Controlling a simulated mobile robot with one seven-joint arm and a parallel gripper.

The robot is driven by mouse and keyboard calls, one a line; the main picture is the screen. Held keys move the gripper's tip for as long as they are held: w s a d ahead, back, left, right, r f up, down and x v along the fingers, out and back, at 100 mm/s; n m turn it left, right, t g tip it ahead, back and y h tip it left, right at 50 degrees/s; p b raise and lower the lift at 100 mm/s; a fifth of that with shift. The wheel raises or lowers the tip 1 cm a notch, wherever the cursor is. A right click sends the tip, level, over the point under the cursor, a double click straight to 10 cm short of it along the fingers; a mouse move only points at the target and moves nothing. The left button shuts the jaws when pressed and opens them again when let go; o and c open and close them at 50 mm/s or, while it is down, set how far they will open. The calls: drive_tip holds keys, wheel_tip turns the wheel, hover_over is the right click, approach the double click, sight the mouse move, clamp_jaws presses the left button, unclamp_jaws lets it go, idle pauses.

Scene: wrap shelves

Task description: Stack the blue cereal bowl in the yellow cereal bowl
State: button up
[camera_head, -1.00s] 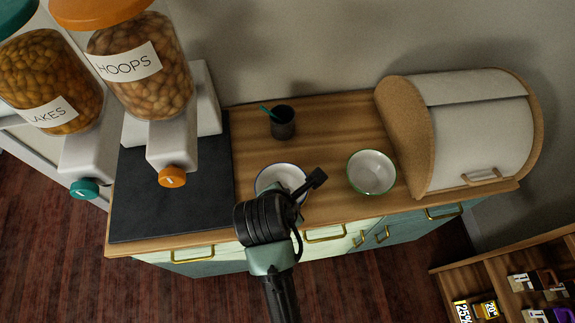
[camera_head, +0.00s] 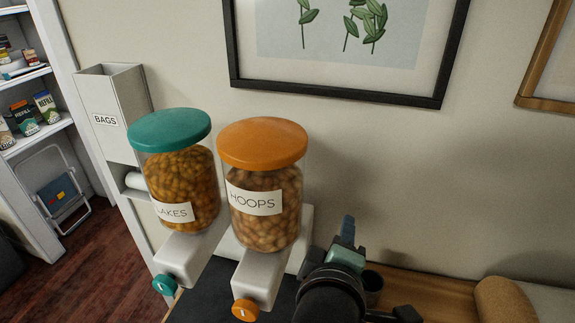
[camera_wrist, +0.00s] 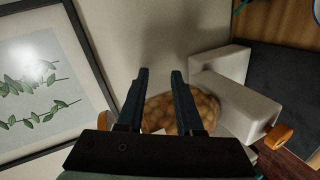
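No whole bowl shows at this moment. In the wrist view, a small piece of a white bowl with a blue rim (camera_wrist: 317,12) is cut off at the top right corner. No yellow bowl is in view. My gripper (camera_wrist: 160,74) is open, its two dark fingers apart with nothing held between them. In the head view my gripper (camera_head: 347,228) points up and away in front of the wall, just right of the hoops dispenser (camera_head: 262,190). The wrist view shows this dispenser (camera_wrist: 185,108) beyond the fingers.
The flakes dispenser (camera_head: 182,185) stands left of the hoops one. The bread bin (camera_head: 505,300) is at the lower right. A framed picture (camera_head: 345,85) hangs on the wall.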

drive_tip(key=a+r+m+t+y, duration=0.1)
drive_tip(key=a+r+m+t, duration=0.15)
drive_tip(key=r, duration=0.65)
drive_tip(key=a+r+m+t, duration=0.2)
drive_tip(key=r+t, duration=0.2)
drive_tip(key=r, duration=0.5)
drive_tip(key=s+a+r+m+t+y, duration=0.1)
drive_tip(key=s+a+r+m+t, duration=0.1)
drive_tip(key=r, duration=0.8)
drive_tip(key=s+a+r+m+t+y, duration=0.2)
drive_tip(key=s+r+m+t, duration=0.3)
drive_tip(key=r, duration=0.5)
drive_tip(key=s, duration=0.2)
drive_tip(key=shift+s+t, duration=0.3)
drive_tip(key=shift+t, duration=0.05)
drive_tip(key=shift+f, duration=0.15)
drive_tip(key=shift+f+b, duration=0.5)
drive_tip(key=shift+b, duration=0.1)
drive_tip(key=shift+c, duration=0.4)
drive_tip(key=shift+r, duration=0.1)
drive_tip(key=c, duration=0.5)
drive_tip(key=shift+d, duration=0.1)
clamp_jaws()
